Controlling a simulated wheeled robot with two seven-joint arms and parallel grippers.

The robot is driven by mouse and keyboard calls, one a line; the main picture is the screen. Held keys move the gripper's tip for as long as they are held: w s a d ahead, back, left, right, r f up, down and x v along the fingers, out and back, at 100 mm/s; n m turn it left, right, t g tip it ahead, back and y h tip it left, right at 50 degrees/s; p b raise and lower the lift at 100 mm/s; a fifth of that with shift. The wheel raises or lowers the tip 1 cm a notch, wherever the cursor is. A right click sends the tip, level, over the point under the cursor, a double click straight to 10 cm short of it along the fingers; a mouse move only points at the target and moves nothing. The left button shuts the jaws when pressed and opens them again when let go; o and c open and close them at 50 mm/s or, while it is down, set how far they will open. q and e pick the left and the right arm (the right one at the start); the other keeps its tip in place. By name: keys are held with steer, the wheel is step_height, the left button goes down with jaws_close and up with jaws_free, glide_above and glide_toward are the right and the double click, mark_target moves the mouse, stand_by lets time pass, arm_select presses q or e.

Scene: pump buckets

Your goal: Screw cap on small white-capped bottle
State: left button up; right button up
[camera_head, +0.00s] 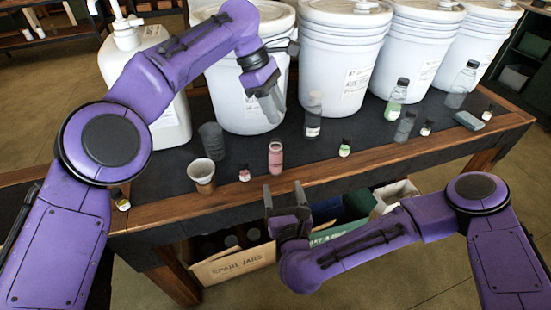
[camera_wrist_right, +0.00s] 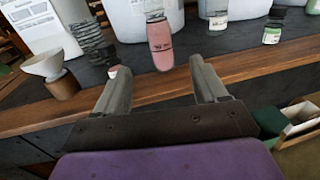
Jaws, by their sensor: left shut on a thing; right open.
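A bottle of pink liquid (camera_head: 275,160) stands upright near the table's front edge; its pale top also shows in the right wrist view (camera_wrist_right: 160,45), where I cannot tell neck from cap. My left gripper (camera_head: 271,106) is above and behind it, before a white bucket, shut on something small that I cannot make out. My right gripper (camera_head: 285,192) is open and empty, just in front of and below the pink bottle. A small pink-labelled bottle (camera_head: 244,175) stands left of it. A small green-labelled bottle (camera_head: 344,149) stands to its right.
White buckets (camera_head: 335,65) and a white jug (camera_head: 165,115) line the table's back. A cup with a pale rim (camera_head: 203,178) and a dark cup (camera_head: 211,140) stand left. Several other bottles stand right, including a green-labelled one (camera_head: 393,108). A cardboard box (camera_head: 232,264) sits below the table edge.

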mark_target(277, 165)
arm_select(q)
steer(key=shift+d, duration=0.1)
arm_select(e)
steer(key=w, duration=0.4)
steer(key=w+a, duration=0.1)
steer(key=w, duration=0.3)
steer(key=w+a, duration=0.1)
steer(key=w, duration=0.2)
steer(key=shift+w, duration=0.4)
jaws_close()
arm_select(q)
steer(key=shift+f, duration=2.55)
